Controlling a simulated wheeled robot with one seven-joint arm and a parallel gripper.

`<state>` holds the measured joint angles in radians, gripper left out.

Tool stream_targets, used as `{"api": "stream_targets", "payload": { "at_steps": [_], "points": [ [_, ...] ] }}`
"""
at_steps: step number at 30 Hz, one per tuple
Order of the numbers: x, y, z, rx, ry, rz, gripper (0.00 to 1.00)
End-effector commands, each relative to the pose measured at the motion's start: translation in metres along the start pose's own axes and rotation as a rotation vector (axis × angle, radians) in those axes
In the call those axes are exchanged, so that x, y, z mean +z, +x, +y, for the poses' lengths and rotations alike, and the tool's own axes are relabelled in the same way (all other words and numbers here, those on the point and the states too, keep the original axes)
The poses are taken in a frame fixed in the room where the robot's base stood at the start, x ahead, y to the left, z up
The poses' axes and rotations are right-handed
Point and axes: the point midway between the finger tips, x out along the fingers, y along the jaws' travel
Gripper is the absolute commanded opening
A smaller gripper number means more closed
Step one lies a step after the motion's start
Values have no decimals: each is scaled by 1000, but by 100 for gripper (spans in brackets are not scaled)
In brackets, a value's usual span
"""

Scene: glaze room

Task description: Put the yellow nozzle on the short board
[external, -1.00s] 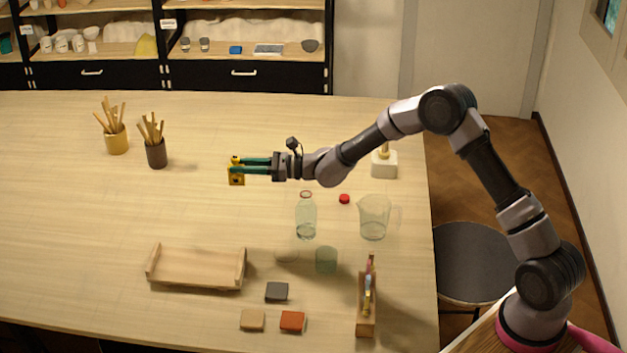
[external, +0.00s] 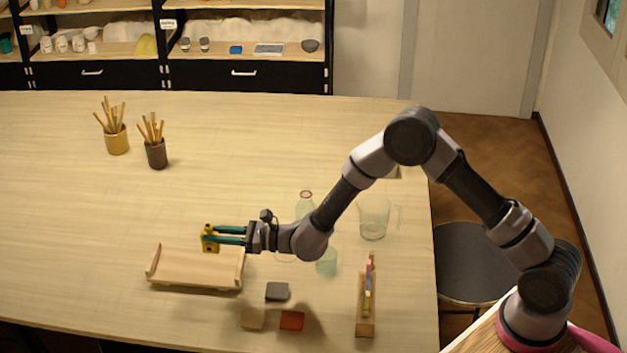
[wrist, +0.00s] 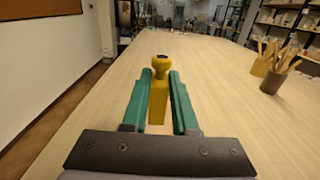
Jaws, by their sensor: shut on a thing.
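The yellow nozzle (external: 211,246) is upright between the green fingers of my gripper (external: 209,236), which is shut on it. In the wrist view the nozzle (wrist: 158,98) stands between the two fingers, with a dark opening at its top. The short board (external: 195,268) is a pale wooden piece with a raised end at each side, at the front left of the table. In the external view the nozzle's lower end shows at the board's back edge. I cannot tell its exact height above the board. The board's top looks bare.
A glass bottle (external: 305,204), a glass jug (external: 373,217) and a greenish glass (external: 326,262) stand right of the board, near my arm. Two brush pots stand back left.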

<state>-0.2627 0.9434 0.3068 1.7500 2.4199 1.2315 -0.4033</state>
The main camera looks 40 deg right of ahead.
Motion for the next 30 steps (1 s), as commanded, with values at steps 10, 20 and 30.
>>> {"api": "stream_targets", "payload": {
  "at_steps": [10, 20, 30],
  "points": [
    [-51, 0, 0, 0, 0, 1, 0],
    [-87, 0, 0, 0, 0, 1, 0],
    [-90, 0, 0, 0, 0, 0, 0]
  ]
}}
